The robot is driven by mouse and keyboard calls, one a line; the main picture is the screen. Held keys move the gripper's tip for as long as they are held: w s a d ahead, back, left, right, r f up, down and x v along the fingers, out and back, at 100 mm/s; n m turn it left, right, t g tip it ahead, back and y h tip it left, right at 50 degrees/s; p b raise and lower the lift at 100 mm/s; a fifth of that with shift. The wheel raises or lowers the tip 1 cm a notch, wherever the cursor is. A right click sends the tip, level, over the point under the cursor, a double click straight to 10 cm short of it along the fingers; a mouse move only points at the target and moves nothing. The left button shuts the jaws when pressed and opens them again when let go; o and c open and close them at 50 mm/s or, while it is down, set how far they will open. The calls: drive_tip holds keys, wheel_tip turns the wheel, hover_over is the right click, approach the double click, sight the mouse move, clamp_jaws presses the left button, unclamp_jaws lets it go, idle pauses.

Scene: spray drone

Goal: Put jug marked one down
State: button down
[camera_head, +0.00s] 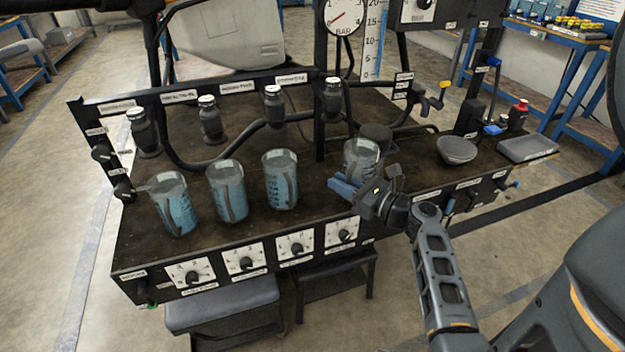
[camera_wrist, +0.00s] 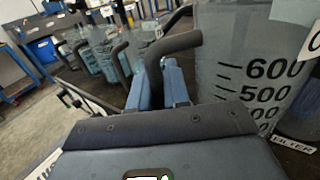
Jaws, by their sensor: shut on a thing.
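A clear measuring jug (camera_head: 362,153) stands upright near the right end of the black bench's row of jugs. Its lower part is partly behind my gripper (camera_head: 345,187), so I cannot tell whether its base touches the bench. In the wrist view the jug (camera_wrist: 235,75) fills the right side, with 600 and 500 marks on its wall. Its black handle (camera_wrist: 178,45) runs down between the blue fingers of my gripper (camera_wrist: 160,85), which are shut on it. I cannot read a number one on this jug.
Three more jugs with bluish contents (camera_head: 173,205) (camera_head: 228,190) (camera_head: 280,178) stand in a row to the left. Black-bodied nozzles (camera_head: 273,107) hang behind them. A grey bowl (camera_head: 457,150) and a flat grey scale (camera_head: 527,147) sit to the right. Dials line the bench front.

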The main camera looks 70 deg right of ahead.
drive_tip(key=w+f, duration=0.1)
drive_tip(key=w, duration=0.2)
drive_tip(key=w+d+f, duration=0.1)
drive_tip(key=w, duration=0.2)
drive_tip(key=w+d+f, duration=0.1)
drive_tip(key=w, duration=0.1)
drive_tip(key=shift+w+d+b, duration=0.25)
drive_tip(key=shift+w+b, duration=0.15)
drive_tip(key=shift+f, duration=0.25)
drive_tip(key=shift+f, duration=0.2)
drive_tip(key=c, duration=1.1)
unclamp_jaws()
drive_tip(key=shift+r, duration=0.1)
